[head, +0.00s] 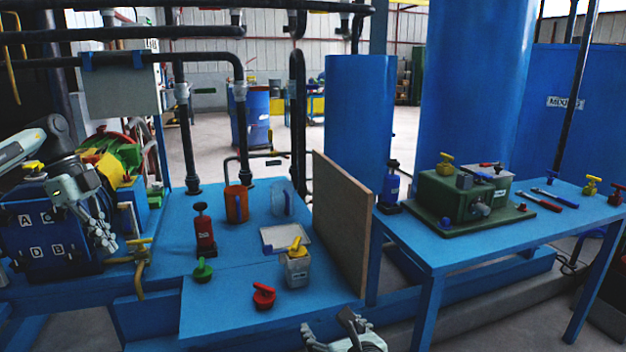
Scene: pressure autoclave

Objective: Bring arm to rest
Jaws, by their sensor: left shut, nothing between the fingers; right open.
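My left gripper (104,238) is at the left of the head view, pointing down with its fingers together and nothing between them. It hangs in front of the right side of a blue box (38,262) marked with letters, and covers part of it. I cannot tell whether it touches the box. My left arm (22,148) comes in from the left edge. My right gripper (342,330) is at the bottom edge, below the front of the blue table, open and empty. Its lower part is cut off by the frame.
The blue table (226,318) holds a red bottle (205,236), an orange mug (236,204), a clear jar with a yellow top (296,268) and red and green knobs. A brown upright board (342,222) separates it from the right table (465,247), which carries a green machine (455,200). Black pipes stand behind.

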